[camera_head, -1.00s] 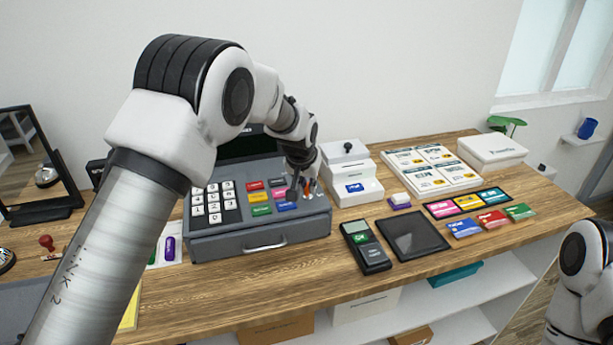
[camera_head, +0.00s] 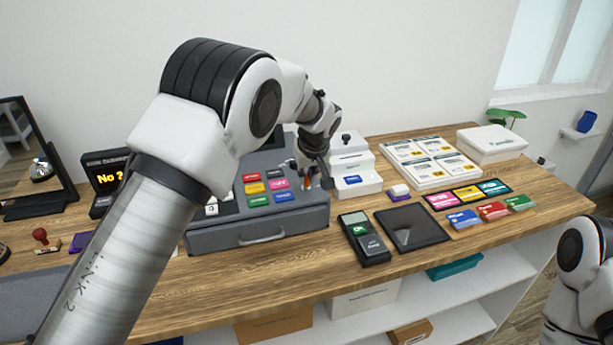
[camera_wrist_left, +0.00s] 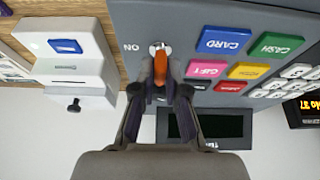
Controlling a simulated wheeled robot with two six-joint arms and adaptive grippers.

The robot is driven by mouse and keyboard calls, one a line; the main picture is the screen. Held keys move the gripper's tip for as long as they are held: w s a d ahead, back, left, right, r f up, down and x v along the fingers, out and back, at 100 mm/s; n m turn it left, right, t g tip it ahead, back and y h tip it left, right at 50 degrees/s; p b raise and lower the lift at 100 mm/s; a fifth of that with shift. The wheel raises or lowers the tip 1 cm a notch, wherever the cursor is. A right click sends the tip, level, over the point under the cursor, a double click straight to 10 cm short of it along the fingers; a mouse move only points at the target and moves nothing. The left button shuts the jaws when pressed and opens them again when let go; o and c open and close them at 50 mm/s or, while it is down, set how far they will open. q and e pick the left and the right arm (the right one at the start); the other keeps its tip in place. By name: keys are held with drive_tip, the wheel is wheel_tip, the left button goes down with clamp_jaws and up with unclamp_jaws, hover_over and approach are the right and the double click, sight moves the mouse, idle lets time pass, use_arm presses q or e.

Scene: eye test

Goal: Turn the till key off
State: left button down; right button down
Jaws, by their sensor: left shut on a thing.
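The grey till (camera_head: 218,236) stands on the wooden counter, partly hidden by my left arm. The till key, with an orange grip (camera_wrist_left: 160,68), sits in a silver lock on the till's top. In the wrist view its grip points straight down the picture, and the letters "ON" (camera_wrist_left: 131,47) are left of the lock. My left gripper (camera_head: 307,184) is at the till's right side, shut on the key, with a dark finger on each side of the grip. In the head view the key is small between the fingers. My right gripper is out of view.
A white box with a slot (camera_head: 352,182) stands close to the till's right. A card reader (camera_head: 364,240) and a dark tablet (camera_head: 411,226) lie farther right. A small display (camera_head: 106,180) stands left of the till. Free wood runs along the front edge.

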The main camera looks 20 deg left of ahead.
use_arm(q)
drive_tip(key=shift+s+f, duration=0.1)
drive_tip(key=shift+f, duration=0.15)
drive_tip(key=c, duration=1.2)
unclamp_jaws()
drive_tip(key=shift+w+a, duration=0.1)
drive_tip(key=shift+w, duration=0.1)
drive_tip(key=v, duration=1.2)
drive_tip(key=shift+w, duration=0.15)
drive_tip(key=shift+r, duration=0.1)
